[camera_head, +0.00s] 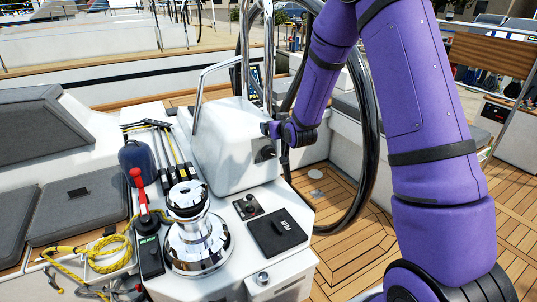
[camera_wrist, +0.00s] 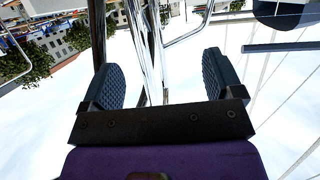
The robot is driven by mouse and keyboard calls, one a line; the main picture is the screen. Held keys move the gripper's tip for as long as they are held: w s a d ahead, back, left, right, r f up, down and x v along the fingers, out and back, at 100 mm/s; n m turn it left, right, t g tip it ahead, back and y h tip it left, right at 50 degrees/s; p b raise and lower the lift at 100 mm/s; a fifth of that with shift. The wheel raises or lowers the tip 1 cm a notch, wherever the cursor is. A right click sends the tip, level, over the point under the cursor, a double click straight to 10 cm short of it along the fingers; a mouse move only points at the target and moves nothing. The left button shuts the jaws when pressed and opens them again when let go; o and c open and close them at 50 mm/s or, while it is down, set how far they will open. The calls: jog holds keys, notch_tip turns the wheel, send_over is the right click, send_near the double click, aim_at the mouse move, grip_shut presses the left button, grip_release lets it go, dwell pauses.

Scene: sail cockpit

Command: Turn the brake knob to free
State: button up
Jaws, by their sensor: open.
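In the wrist view my gripper (camera_wrist: 163,65) is open, with two dark ribbed fingers spread apart. Nothing is clearly held between them; shiny metal tubes show behind. The knob does not show in the wrist view.
The black steering wheel rim (camera_head: 371,130) curves beside my arm. A metal rail (camera_head: 199,88) rises from the pedestal. A chrome winch (camera_head: 196,240), a red-handled lever (camera_head: 138,185) and a black panel (camera_head: 276,232) are in front. Teak floor (camera_head: 345,255) lies open to the right.

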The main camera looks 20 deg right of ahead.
notch_tip(320, 180, down, 8)
jog(key=w+t, duration=0.1)
jog(key=w, duration=0.1)
jog(key=t, duration=0.3)
send_near(269, 154)
jog(key=shift+m, duration=0.4)
jog(key=w, duration=1.1)
jog(key=shift+d+r, duration=0.1)
jog(key=shift+d, duration=0.05)
jog(key=c, duration=0.9)
